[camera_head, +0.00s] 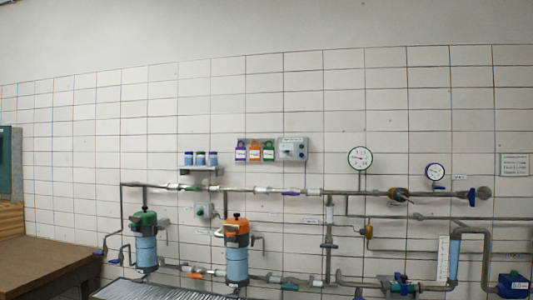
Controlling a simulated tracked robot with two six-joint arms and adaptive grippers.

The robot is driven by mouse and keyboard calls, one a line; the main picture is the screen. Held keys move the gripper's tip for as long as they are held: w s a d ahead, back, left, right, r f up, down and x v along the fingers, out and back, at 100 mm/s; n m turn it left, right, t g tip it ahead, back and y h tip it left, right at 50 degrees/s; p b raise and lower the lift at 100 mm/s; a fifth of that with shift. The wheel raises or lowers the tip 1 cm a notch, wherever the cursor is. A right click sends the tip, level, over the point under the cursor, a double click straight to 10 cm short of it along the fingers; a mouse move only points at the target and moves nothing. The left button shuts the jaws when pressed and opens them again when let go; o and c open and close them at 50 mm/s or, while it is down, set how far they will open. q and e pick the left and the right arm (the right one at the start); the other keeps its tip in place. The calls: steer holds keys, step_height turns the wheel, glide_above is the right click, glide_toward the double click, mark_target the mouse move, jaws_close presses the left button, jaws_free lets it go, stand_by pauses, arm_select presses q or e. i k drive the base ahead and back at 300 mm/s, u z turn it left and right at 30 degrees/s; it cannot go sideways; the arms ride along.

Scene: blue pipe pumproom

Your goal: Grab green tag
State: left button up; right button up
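The green tag (268,151) hangs on a small wall board, at the right end of a row of three tags. An orange tag (254,151) hangs directly left of it, and a purple tag (240,151) is left of that. The row is on the tiled wall above the upper pipe run. Neither of my grippers shows in the head view.
A grey control box (292,149) is right of the tags. Pipes (340,192), gauges (360,157) and two filter housings (236,262) line the wall below. A brown bench (40,265) stands at left.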

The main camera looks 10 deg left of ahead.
mark_target(268, 152)
steer(key=u, duration=0.4)
steer(key=i, duration=0.85)
steer(key=u, duration=0.9)
steer(key=i, duration=1.45)
steer(key=z, duration=0.2)
